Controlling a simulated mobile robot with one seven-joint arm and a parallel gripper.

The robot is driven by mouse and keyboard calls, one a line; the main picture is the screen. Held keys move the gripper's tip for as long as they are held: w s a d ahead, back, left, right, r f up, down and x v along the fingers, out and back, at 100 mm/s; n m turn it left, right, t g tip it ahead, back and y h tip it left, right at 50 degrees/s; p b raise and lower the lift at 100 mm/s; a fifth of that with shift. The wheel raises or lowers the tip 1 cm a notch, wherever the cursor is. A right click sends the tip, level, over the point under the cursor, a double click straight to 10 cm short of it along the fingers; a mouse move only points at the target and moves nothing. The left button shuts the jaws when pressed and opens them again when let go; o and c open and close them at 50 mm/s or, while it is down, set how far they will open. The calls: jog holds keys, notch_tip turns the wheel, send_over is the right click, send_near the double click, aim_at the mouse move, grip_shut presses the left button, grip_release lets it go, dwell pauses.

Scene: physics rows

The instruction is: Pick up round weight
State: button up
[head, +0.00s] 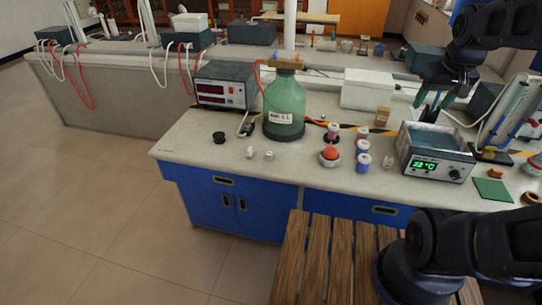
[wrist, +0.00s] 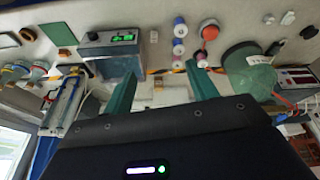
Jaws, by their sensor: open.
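No thing is clearly marked as the round weight. Candidates on the bench are a small black round piece (head: 219,137) left of the green bottle and two small pale metallic pieces (head: 250,152) in front of it. In the wrist view the black piece (wrist: 308,32) is at the far right and the pale pieces (wrist: 288,17) are at the upper right. My gripper (head: 432,106) is open and empty, raised above the water bath's area at the right, well apart from these pieces. Its two green fingers (wrist: 160,76) stand apart in the wrist view.
The green bottle (head: 284,108) stands tall mid-bench beside a power supply (head: 224,84). An orange-red flask (head: 329,152), several small jars (head: 363,162), a white box (head: 368,88) and the water bath (head: 436,150) crowd the right. A wooden slatted surface (head: 313,258) is in front.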

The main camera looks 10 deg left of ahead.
jog(key=w+a+f+n+g, duration=0.2)
jog(key=w+a+n, duration=0.3)
jog(key=w+a, duration=0.55)
jog(key=n+g+h, duration=0.2)
jog(key=n, duration=0.9)
send_over(269, 153)
jog(key=a, duration=0.1)
jog(key=f, duration=3.2)
jog(key=shift+s+f, duration=0.2)
jog(key=shift+f, duration=0.1)
jog(key=shift+w+d+f, duration=0.1)
jog(key=shift+d+f, duration=0.05)
jog(key=shift+f, duration=0.7)
jog(key=shift+w+d+f, duration=0.1)
jog(key=shift+d+f, duration=0.1)
jog(key=shift+f, duration=0.7)
jog(key=shift+d+f, duration=0.15)
jog(key=shift+f, duration=0.7)
jog(key=c, duration=1.2)
